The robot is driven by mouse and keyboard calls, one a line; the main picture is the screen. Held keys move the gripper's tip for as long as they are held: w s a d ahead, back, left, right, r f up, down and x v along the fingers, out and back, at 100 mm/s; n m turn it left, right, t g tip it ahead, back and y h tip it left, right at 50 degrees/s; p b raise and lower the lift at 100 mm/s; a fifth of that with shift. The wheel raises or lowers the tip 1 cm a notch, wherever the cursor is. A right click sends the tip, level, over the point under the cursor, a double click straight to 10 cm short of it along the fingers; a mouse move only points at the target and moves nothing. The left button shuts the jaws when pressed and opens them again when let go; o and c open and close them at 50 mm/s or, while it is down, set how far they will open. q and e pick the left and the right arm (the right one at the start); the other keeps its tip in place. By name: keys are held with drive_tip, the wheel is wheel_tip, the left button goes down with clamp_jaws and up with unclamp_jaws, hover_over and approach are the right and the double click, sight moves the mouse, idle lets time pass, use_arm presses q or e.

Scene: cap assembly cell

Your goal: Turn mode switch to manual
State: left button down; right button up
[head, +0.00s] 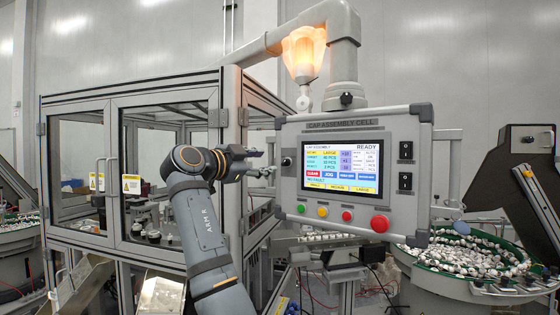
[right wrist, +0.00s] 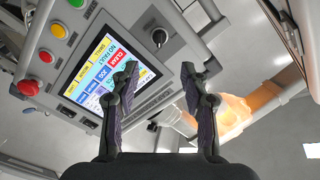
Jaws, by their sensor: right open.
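The control panel (head: 350,175) hangs from a grey arm, its screen (head: 341,165) lit and headed "READY". A small dark rotary switch (head: 286,161) sits on the panel's left margin beside the screen; I take it as the mode switch. In the right wrist view this switch (right wrist: 159,37) shows as a round knob with a light rim; its setting cannot be read. My right gripper (head: 269,172) is just left of the panel, near the switch and apart from it. In the right wrist view its two fingers (right wrist: 157,82) are open with nothing between them. My left gripper is out of view.
Two black rocker switches (head: 405,166) are on the panel's right side. A red button (head: 380,223) and smaller coloured buttons line its lower edge. A glass-walled cabinet (head: 160,200) stands behind my arm. A lit lamp (head: 304,52) hangs above; a bowl feeder (head: 470,260) stands at right.

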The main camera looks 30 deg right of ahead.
sight(285, 160)
drive_tip(key=p+x, duration=0.1)
drive_tip(key=x, duration=0.3)
drive_tip(key=p+x, duration=0.2)
drive_tip(key=x, duration=0.2)
drive_tip(key=shift+s+d+r, duration=0.15)
drive_tip(key=shift+d+r, duration=0.05)
drive_tip(key=shift+d, duration=0.1)
drive_tip(key=shift+w+d+f+p, duration=0.2)
drive_tip(key=shift+w+d+p, duration=0.1)
drive_tip(key=shift+d+p, duration=0.1)
drive_tip(key=shift+c, duration=0.5)
clamp_jaws()
